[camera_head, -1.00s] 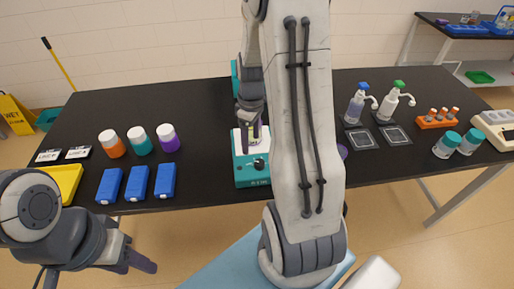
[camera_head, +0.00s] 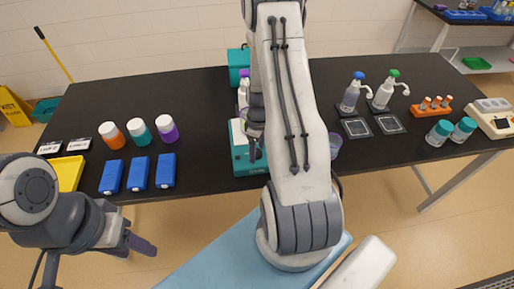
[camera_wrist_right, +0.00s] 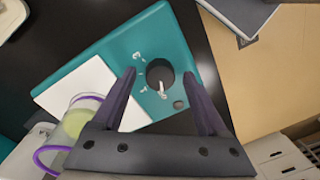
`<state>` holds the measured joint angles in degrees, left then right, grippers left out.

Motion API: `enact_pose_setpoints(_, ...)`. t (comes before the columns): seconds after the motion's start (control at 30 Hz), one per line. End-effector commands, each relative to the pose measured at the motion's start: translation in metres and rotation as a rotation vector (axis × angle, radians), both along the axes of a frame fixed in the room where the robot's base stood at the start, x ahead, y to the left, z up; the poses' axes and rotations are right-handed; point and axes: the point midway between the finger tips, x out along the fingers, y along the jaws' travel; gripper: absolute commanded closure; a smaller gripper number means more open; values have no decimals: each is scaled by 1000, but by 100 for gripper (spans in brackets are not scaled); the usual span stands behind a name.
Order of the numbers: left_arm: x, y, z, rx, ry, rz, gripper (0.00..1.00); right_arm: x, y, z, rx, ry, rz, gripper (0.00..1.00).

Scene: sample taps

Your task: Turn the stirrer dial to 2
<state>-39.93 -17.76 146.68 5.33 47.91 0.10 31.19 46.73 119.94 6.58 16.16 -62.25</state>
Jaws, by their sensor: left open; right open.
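The teal stirrer (camera_head: 241,160) stands near the table's front edge, mostly left of my right arm in the head view. Its dark round dial (camera_wrist_right: 160,74) shows in the right wrist view, with a white pointer and small white marks around it that I cannot read surely. My right gripper (camera_wrist_right: 159,77) is open, with one finger on each side of the dial in that view; I cannot tell whether they touch it. In the head view the right gripper (camera_head: 253,151) hides the dial. My left gripper (camera_head: 133,247) is open and empty, in front of the table at left.
Blue boxes (camera_head: 138,173) and capped jars (camera_head: 139,131) stand to the left.

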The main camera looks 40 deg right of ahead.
Motion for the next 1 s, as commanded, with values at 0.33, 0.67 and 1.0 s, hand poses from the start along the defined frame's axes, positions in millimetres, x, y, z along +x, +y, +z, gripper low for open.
enact_pose_setpoints(0.33,0,0,0,0,0,0,50,0,0,0,-1,0,0,66)
enact_pose_setpoints(0.67,0,0,-1,0,0,0,50,0,0,0,0,0,-12,100)
enact_pose_setpoints(1.0,0,0,-8,0,0,1,50,0,-1,-1,-1,-1,-177,100)
